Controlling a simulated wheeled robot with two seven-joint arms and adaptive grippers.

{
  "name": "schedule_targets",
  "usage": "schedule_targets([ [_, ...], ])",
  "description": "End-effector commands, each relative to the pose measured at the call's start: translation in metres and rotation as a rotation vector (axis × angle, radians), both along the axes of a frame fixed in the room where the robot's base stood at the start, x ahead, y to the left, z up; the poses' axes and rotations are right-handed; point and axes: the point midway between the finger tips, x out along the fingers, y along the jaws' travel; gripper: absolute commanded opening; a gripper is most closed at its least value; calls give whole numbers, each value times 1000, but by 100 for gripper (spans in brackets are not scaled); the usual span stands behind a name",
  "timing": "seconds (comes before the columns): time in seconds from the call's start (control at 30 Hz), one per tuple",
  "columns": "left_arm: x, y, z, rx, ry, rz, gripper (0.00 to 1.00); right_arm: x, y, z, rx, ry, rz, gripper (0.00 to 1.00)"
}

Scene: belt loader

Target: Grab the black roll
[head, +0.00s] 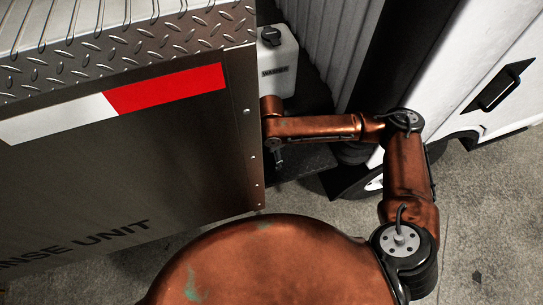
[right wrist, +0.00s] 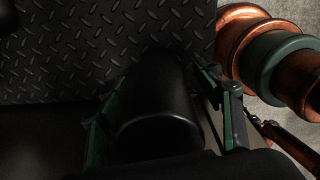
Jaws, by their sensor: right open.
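The black roll (right wrist: 160,115) shows in the right wrist view as a dark, smooth cylinder with a rounded near end. It lies between the two green-padded fingers of my right gripper (right wrist: 168,92). The fingers stand apart, one on each side of it; in the dark I cannot tell whether either one touches it. In the head view my right arm reaches left behind the metal panel's edge, and only a small dark part of the gripper (head: 278,156) shows there. The roll cannot be made out in the head view. My left gripper is not in view.
A metal-sided unit (head: 130,165) with a red and white stripe fills the left of the head view. A white jug (head: 276,66) with a black cap stands behind its edge. A white vehicle (head: 480,60) is at right. Dark tread plate (right wrist: 110,45) lies beyond the roll.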

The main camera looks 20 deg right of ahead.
Motion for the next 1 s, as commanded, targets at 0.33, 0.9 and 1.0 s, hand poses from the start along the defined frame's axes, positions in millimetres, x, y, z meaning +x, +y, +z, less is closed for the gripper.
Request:
schedule_targets([
  [0.33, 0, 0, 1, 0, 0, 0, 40, 0, 0, 2, 0, -1, 0, 47],
  [0.9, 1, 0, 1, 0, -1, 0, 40, 0, 0, 1, 0, 0, 0, 7],
  [1.0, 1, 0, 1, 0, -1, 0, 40, 0, 0, 2, 0, -1, 0, 6],
])
